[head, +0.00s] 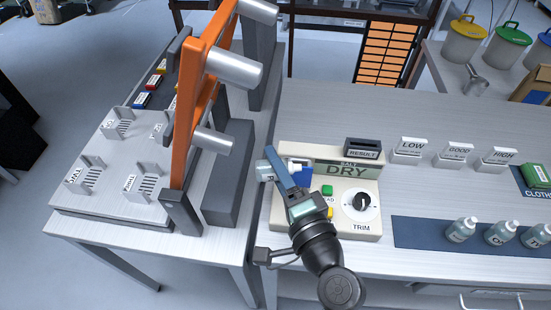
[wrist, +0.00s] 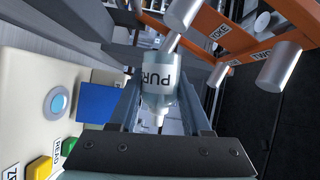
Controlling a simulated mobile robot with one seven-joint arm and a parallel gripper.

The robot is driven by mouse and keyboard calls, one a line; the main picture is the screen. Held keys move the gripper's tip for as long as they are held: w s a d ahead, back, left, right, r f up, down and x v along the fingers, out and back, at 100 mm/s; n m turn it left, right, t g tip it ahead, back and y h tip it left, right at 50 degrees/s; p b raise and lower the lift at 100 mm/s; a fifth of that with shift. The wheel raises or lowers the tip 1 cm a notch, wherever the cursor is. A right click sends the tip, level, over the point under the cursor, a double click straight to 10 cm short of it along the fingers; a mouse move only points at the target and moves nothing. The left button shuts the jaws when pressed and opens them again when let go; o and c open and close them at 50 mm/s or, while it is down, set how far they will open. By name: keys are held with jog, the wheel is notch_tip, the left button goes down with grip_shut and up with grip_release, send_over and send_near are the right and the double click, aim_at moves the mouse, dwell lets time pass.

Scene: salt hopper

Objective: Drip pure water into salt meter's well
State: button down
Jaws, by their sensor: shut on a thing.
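The salt meter (head: 372,228) is a cream box on the bench with a display (head: 347,170) reading DRY, a green button, a yellow button and a TRIM knob. My gripper (head: 272,166) is over its left side, shut on a small grey bottle (wrist: 158,85) whose label shows "PUR". In the wrist view the bottle's white nozzle (wrist: 160,120) points toward my palm. A round pale-blue well (wrist: 58,103) lies on the meter beside a blue square (wrist: 98,102), left of the bottle. I see no drop.
An orange frame (head: 188,105) with metal cylinders stands close left of my gripper. Several bottles (head: 460,229) stand on a dark blue mat at right. RESULT (head: 363,148), LOW, GOOD and HIGH holders line the back, with a cloth (head: 538,178) at far right.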

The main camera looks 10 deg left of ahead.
jog(key=r+n+p, duration=0.1)
jog(key=n+g+h+p, duration=0.1)
jog(key=n, duration=0.1)
jog(key=shift+r, duration=0.35)
jog(key=n+h+p, duration=0.1)
jog(key=r+n+p, duration=0.1)
jog(key=n+p, duration=0.1)
jog(key=shift+a+n+g+h, duration=0.1)
jog(key=shift+n+g+h, duration=0.2)
jog(key=shift+g+h, duration=0.1)
jog(key=n+h+p, duration=0.1)
jog(key=n+p, duration=0.1)
jog(key=r+n+h+p, duration=0.1)
jog(key=p, duration=0.1)
jog(key=shift+n+h, duration=0.4)
jog(key=shift+n+h+p, duration=0.7)
jog(key=shift+n+p, duration=0.15)
jog(key=shift+n, duration=0.15)
